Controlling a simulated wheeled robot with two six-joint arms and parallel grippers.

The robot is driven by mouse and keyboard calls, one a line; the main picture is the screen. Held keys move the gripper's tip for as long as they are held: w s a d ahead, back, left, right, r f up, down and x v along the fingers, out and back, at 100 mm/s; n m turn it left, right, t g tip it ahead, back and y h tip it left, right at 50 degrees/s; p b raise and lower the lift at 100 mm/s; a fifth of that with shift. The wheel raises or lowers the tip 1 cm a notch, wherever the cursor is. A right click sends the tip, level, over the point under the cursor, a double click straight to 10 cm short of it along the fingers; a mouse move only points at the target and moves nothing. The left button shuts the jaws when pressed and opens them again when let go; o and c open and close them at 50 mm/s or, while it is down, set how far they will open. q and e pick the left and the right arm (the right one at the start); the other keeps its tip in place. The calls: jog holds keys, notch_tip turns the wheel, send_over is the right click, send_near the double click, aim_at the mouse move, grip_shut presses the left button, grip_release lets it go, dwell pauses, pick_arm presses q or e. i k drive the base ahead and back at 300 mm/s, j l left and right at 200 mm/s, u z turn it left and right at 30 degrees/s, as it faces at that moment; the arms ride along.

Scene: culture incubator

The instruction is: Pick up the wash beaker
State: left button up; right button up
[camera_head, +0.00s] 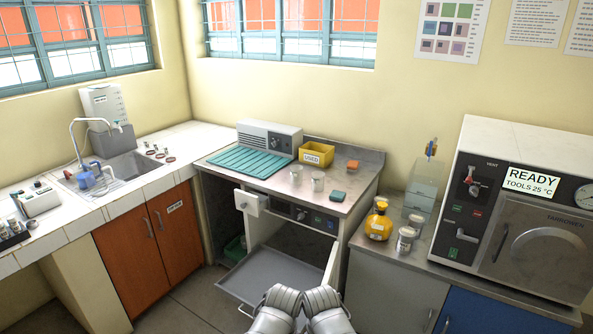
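Two small whitish beakers stand upright on the middle counter, a left one (296,175) and a right one (318,181). They are apart, and I cannot tell which, if either, is the wash beaker. Nothing is touching them. Two silver segments of my arms show side by side at the bottom centre, well in front of and below the beakers. No gripper fingers are visible, so neither gripper can be seen.
An open compartment with a grey pulled-out tray (273,272) lies below the counter. A yellow-capped jar (379,222) stands right. A sink (125,163) is left, a tabletop steriliser (530,235) right.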

aim_at(295, 169)
jog(key=i+j+z, duration=0.1)
jog(key=z, duration=0.8)
jog(key=j+z, duration=0.35)
jog(key=j, duration=0.15)
jog(key=j+z, duration=0.3)
jog(key=j, duration=0.2)
jog(key=j+z, duration=0.35)
jog(key=j, duration=0.15)
jog(key=k+j, duration=0.1)
jog(key=j, duration=0.55)
jog(key=j+z, duration=0.1)
jog(key=j, duration=0.5)
jog(key=k+j, duration=0.15)
jog(key=j, duration=0.5)
jog(key=i+j, duration=0.4)
jog(key=j+z, duration=0.05)
jog(key=j, duration=0.05)
